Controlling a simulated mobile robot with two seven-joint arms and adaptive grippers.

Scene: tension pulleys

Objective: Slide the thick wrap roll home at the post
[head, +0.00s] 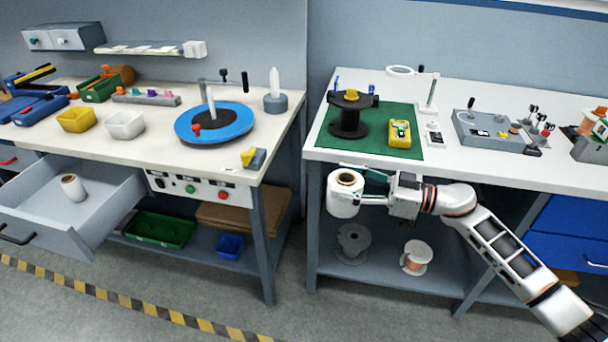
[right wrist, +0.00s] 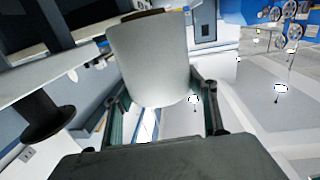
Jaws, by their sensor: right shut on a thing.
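The thick wrap roll (head: 343,199) is a white cylinder with a brown core, upright in the air in front of the right bench. My right gripper (head: 357,184) is shut on it from the right side. In the right wrist view the roll (right wrist: 150,62) sits between the fingers of the gripper (right wrist: 160,100). A white post (head: 211,102) stands on the blue turntable (head: 232,121) on the left bench. Another white upright (head: 275,82) stands on a grey round base behind it. I cannot tell which one the task means. My left gripper is not in view.
A smaller white roll (head: 72,187) stands in the open drawer (head: 108,205), which juts out from the left bench. A black spool (head: 349,117) and a yellow meter (head: 400,133) are on the green mat (head: 330,141). A gap separates the two benches.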

